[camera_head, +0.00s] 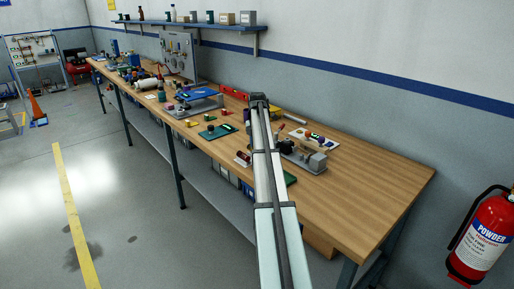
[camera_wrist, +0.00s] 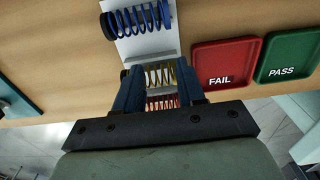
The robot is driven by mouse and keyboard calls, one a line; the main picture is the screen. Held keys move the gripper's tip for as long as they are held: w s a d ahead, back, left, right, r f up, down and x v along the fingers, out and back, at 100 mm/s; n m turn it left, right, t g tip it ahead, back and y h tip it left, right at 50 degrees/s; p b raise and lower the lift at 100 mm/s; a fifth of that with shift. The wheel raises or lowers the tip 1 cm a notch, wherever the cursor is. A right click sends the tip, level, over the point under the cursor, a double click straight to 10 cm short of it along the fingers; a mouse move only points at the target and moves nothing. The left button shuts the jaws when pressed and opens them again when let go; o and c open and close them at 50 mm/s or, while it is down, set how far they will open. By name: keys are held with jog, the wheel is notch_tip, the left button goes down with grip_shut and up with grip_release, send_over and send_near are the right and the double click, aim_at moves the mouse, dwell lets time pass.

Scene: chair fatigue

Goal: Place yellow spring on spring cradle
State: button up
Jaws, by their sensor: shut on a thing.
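In the wrist view, the yellow spring (camera_wrist: 160,74) is between the two blue fingers of my gripper (camera_wrist: 158,82), which is shut on it. The spring is over or on a white strip-shaped holder (camera_wrist: 151,43); I cannot tell whether it is lifted clear. A blue spring (camera_wrist: 138,19) lies across the same holder above it in the picture, and a red spring (camera_wrist: 162,102) shows just below, partly hidden by my gripper. I cannot clearly make out the spring cradle in either view. In the head view my arm hides the grasp.
A red FAIL tray (camera_wrist: 226,62) and a green PASS tray (camera_wrist: 289,55) lie right of the holder. In the head view, a grey fixture (camera_head: 308,160) stands right of my arm on the wooden bench (camera_head: 365,190). The bench's right end is clear; its left is crowded.

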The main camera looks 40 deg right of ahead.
jog(key=shift+f, duration=0.35)
jog(key=shift+f, duration=0.2)
jog(key=o, duration=1)
jog(key=shift+o, duration=0.2)
notch_tip(320, 180, up, 13)
jog(key=shift+a, duration=0.3)
jog(key=shift+s+r, duration=0.15)
jog(key=shift+r, duration=0.25)
jog(key=shift+c, duration=0.5)
